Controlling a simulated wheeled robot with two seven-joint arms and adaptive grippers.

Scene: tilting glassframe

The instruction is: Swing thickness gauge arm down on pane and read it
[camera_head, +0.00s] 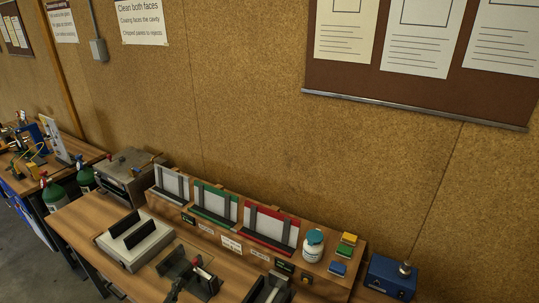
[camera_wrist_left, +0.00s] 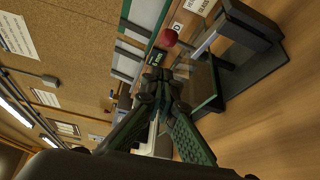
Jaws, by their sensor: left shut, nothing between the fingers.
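The thickness gauge is a black stand (camera_wrist_left: 255,22) at the upper right of the left wrist view. Its pale arm (camera_wrist_left: 204,43) slants up off the stand, with a red knob (camera_wrist_left: 168,37) near its free end. A clear glass pane (camera_wrist_left: 207,85) shows beside the stand, below the arm. In the head view the red knob (camera_head: 197,260) is at bottom centre-left. My left gripper (camera_wrist_left: 160,82) is shut and empty, its fingertips close to the knob but apart from it. In the head view the gripper (camera_head: 190,269) shows dark against the gauge and is hard to separate from it.
A grey slotted block (camera_head: 136,254) stands left of the gauge. A blue box (camera_head: 391,276) is at right.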

